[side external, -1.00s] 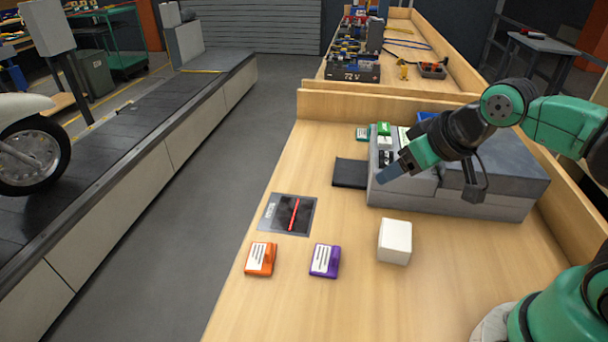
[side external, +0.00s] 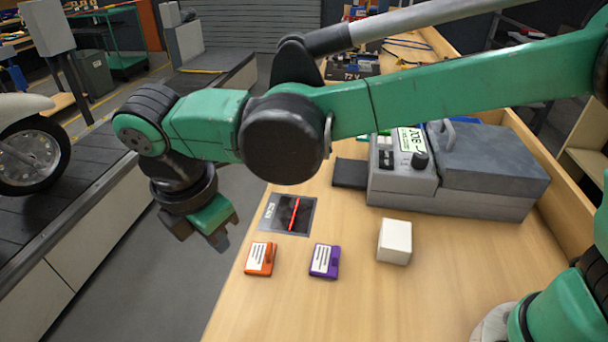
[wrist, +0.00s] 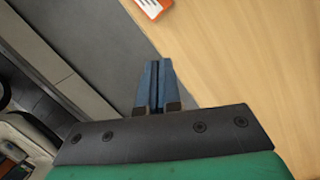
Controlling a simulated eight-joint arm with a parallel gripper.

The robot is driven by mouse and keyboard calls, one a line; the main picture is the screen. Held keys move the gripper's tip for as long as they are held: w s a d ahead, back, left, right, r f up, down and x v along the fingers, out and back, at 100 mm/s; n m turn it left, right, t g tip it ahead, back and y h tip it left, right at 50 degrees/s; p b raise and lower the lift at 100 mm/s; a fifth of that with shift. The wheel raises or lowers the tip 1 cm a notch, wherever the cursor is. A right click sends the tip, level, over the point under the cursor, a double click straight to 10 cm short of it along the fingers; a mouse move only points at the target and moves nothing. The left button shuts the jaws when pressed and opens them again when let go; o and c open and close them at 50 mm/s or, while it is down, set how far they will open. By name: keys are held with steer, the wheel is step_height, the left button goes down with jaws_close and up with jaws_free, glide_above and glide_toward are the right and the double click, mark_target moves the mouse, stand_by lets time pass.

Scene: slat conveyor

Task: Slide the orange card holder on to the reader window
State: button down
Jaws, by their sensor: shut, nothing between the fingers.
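The orange card holder (side external: 261,258) lies flat near the left edge of the table, with a white label on top. A corner of it also shows at the top of the wrist view (wrist: 153,7). The reader window (side external: 288,214) is a dark square with a red line, set in the table just behind the holder. My gripper (side external: 221,238) is to the left of the holder, above and near the table's left edge, and apart from it. In the wrist view its blue fingers (wrist: 157,88) are together with nothing between them.
A purple card holder (side external: 324,260) lies right of the orange one. A white block (side external: 394,241) stands farther right. A grey machine (side external: 455,185) and a black pad (side external: 350,173) are behind. The floor and a conveyor (side external: 95,200) are left of the table edge.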

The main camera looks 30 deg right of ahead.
mark_target(241, 287)
steer(key=f+n, duration=0.1)
steer(key=f, duration=0.7)
steer(key=a+f+n, duration=0.1)
steer(key=f, duration=0.3)
steer(key=shift+a+n+h, duration=0.1)
steer(key=shift+n+h, duration=0.2)
steer(key=shift+w+d+r, duration=0.1)
steer(key=shift+w+d, duration=0.2)
steer(key=shift+d, duration=0.25)
steer(key=shift+w+d+r, duration=0.1)
steer(key=shift+w+d, duration=0.2)
steer(key=shift+d, duration=0.25)
steer(key=shift+w+d, duration=0.3)
steer(key=shift+d, duration=0.2)
steer(key=w+d, duration=0.2)
steer(key=d, duration=0.1)
steer(key=w+d, duration=0.2)
steer(key=d, duration=0.2)
steer(key=w+d, duration=0.2)
steer(key=d, duration=0.1)
steer(key=shift+d, duration=0.2)
steer(key=shift+a, duration=0.1)
